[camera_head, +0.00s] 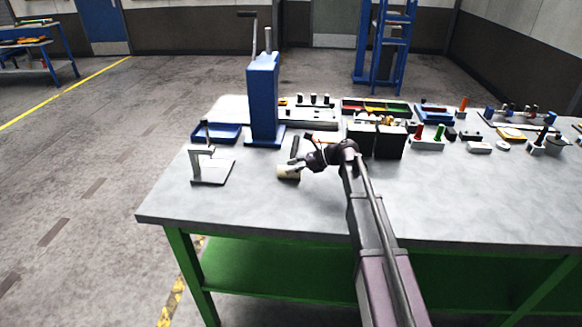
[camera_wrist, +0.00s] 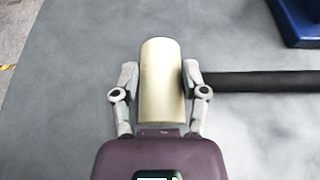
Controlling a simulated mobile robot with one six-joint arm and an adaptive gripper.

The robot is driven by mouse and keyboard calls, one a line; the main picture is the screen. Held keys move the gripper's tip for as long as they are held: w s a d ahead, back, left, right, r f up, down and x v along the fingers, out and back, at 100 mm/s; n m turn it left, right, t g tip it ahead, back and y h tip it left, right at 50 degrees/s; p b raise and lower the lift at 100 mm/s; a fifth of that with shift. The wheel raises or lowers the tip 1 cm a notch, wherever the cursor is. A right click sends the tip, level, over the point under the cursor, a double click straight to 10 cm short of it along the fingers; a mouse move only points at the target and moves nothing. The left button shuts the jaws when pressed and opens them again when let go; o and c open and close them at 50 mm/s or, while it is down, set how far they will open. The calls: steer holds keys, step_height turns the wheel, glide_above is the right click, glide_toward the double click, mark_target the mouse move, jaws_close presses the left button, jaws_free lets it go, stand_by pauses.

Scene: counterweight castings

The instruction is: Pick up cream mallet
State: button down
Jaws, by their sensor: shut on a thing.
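The cream mallet has a cream cylindrical head (camera_wrist: 161,80) and a dark handle (camera_wrist: 265,82) that runs off to the right in the wrist view. My gripper (camera_wrist: 160,78) is shut on the head, with one finger on each long side; the right finger sits by where the handle joins. In the head view the cream mallet head (camera_head: 289,173) is at my gripper (camera_head: 296,166), over the near left part of the grey table. I cannot tell whether it touches the tabletop. The dark handle points away behind the head.
A blue press (camera_head: 263,100) stands just behind the mallet. A grey stand (camera_head: 212,170) is to the left, near a blue tray (camera_head: 222,132). Dark boxes (camera_head: 390,142) stand to the right. The front of the table (camera_head: 270,215) is clear.

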steer(key=shift+r, duration=0.15)
step_height(320, 180, up, 10)
steer(key=p, duration=0.9)
steer(key=shift+p, duration=0.4)
stand_by(0.5)
